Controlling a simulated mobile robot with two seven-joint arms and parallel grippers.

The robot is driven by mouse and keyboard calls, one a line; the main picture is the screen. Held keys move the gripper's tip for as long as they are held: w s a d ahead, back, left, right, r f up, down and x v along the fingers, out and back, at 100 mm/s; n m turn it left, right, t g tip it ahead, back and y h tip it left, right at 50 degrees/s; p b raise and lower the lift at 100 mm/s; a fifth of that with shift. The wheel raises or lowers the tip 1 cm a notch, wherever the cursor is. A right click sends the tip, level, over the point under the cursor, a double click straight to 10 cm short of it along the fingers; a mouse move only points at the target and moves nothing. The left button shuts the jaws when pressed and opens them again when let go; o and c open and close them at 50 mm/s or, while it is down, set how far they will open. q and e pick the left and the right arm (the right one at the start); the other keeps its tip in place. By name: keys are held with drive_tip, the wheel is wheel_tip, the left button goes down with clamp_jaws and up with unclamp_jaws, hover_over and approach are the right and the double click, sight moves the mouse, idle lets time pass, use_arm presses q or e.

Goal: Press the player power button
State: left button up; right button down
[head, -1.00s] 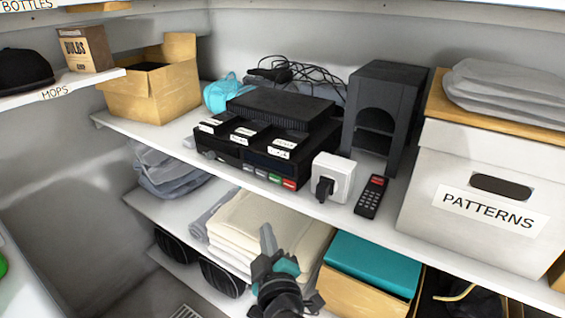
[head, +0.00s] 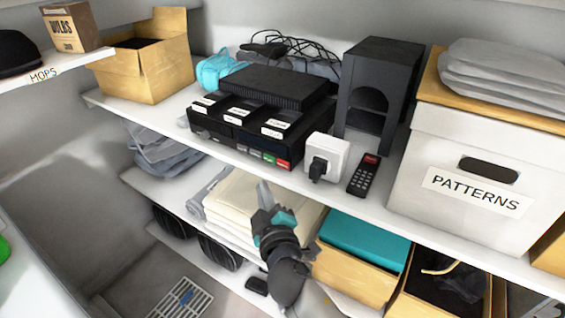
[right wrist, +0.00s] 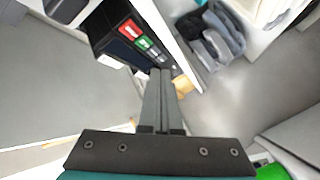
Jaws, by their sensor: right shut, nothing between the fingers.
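The black player (head: 238,140) stands on the upper shelf with several white-labelled black cassettes on it and a flat black box behind them. Its front lower edge carries a row of small buttons, among them a green button (head: 268,158) and a red button (head: 283,164) at the right end. In the right wrist view the player (right wrist: 106,42) shows at the top, with the red button (right wrist: 130,29) and green button (right wrist: 142,43); their lettering is too small to read. My right gripper (head: 262,188) is shut and empty, below and in front of the player, apart from it. My left gripper is out of view.
A white socket with a black plug (head: 329,158) and a remote (head: 363,175) sit right of the player. The upper shelf edge (head: 330,197) runs above my right gripper. Folded cream cloth (head: 232,205) and a teal-topped box (head: 365,250) lie on the shelf below.

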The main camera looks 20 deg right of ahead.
sight(277, 178)
drive_tip(key=shift+w+d, duration=0.85)
drive_tip(key=shift+d, duration=0.25)
drive_tip(key=shift+w+d, duration=0.85)
drive_tip(key=shift+d, duration=0.25)
drive_tip(key=shift+w+d, duration=0.1)
idle(0.4)
drive_tip(key=shift+w+d, duration=0.15)
drive_tip(key=shift+d, duration=0.1)
drive_tip(key=shift+w+d, duration=0.25)
drive_tip(key=shift+d, duration=0.05)
idle(0.7)
drive_tip(key=shift+s+a, duration=0.5)
drive_tip(key=shift+a, duration=0.15)
idle(0.3)
drive_tip(key=s+a, duration=0.1)
drive_tip(key=a, duration=0.1)
drive_tip(key=s+a, duration=0.2)
idle(0.4)
